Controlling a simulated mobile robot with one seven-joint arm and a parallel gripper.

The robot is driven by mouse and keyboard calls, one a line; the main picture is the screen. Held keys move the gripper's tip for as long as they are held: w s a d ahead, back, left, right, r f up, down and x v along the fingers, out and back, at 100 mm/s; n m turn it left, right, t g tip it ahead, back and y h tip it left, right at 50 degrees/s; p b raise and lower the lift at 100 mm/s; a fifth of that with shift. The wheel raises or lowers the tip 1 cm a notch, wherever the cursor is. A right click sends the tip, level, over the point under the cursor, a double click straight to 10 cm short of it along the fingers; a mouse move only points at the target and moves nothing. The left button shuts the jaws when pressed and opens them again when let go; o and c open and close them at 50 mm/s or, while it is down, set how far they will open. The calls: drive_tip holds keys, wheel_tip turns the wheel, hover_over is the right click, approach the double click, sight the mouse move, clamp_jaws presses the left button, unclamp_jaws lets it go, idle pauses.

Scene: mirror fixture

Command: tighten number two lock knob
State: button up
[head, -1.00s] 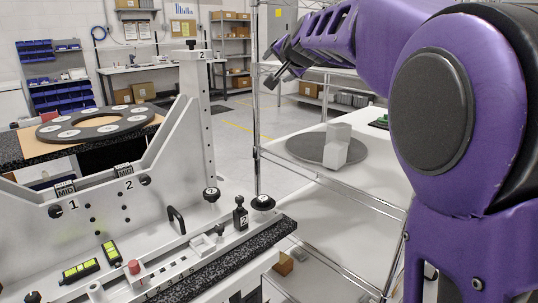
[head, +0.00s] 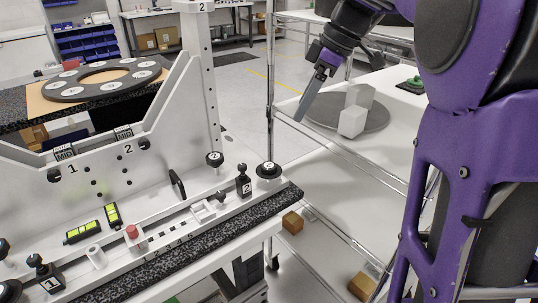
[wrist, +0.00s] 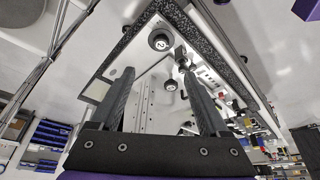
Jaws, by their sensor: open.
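The mirror fixture (head: 150,205) is a pale metal frame with an upright post marked 2. A round black knob with a white 2 on its top (head: 268,170) sits at the fixture's right front corner; it also shows in the wrist view (wrist: 160,42). A second round black knob (head: 214,158) sits at the foot of the post and appears in the wrist view (wrist: 170,86). A black block marked 2 (head: 244,187) stands beside the corner knob. My gripper (head: 302,114) is open and empty, right of and above the corner knob, pointing down. In the wrist view my fingers (wrist: 157,74) are spread, apart from both knobs.
A wire shelf rack (head: 271,80) stands behind and right of the corner knob. A white table with a grey disc (head: 320,112) and white blocks (head: 352,122) lies beyond. Number 1 parts (head: 48,278) sit at the fixture's left end. A ring plate (head: 65,90) lies behind.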

sight(270, 165)
drive_tip(key=b+x, duration=0.2)
drive_tip(key=x, duration=1.5)
drive_tip(key=shift+s+f, duration=0.1)
drive_tip(key=shift+f, duration=0.15)
clamp_jaws()
